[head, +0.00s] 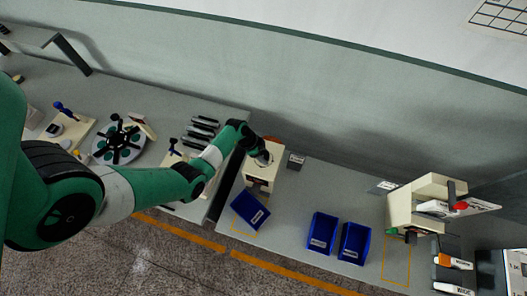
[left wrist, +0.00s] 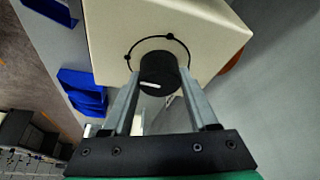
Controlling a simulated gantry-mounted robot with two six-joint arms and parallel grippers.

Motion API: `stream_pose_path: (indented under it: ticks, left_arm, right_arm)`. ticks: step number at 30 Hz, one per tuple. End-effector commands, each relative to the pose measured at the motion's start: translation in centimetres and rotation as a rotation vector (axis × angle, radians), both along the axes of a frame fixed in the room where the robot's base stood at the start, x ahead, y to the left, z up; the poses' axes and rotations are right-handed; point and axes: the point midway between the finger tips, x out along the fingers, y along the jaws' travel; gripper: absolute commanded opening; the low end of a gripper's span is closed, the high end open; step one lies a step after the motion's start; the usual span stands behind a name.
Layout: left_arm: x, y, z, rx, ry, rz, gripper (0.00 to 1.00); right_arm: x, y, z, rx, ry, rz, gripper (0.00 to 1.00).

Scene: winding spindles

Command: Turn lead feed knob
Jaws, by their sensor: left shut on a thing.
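The lead feed knob (left wrist: 158,68) is a black round knob with a white mark on its rim, set on the face of a cream box (left wrist: 200,25) inside a thin black ring with small dots. My left gripper (left wrist: 159,76) is shut on the knob, one finger on each side of it. In the head view my left gripper (head: 262,157) is at the top of the cream machine (head: 261,181) at the bench's left end; the knob itself is hidden there. My right gripper is not in view.
A tilted blue bin (head: 250,210) is just in front of the machine, and two blue bins (head: 322,232) (head: 354,243) stand further right. A small grey block (head: 296,162) is to the machine's right. Another cream machine (head: 402,207) stands at the right.

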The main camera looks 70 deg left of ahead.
Motion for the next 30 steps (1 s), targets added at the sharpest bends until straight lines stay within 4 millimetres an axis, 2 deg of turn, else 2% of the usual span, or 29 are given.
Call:
stream_pose_path:
  ticks: [6,14,30]
  left_arm:
    - [0.1,0.1,0.2,-0.002,0.001,-0.152,0.04]
    - [0.1,0.1,0.0,-0.002,0.000,-0.395,0.04]
    - [0.2,0.0,-0.3,-0.001,0.000,-0.910,0.04]
  right_arm:
    - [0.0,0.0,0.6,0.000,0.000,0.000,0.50]
    - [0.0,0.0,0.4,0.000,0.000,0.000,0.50]
    - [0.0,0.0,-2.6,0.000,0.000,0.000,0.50]
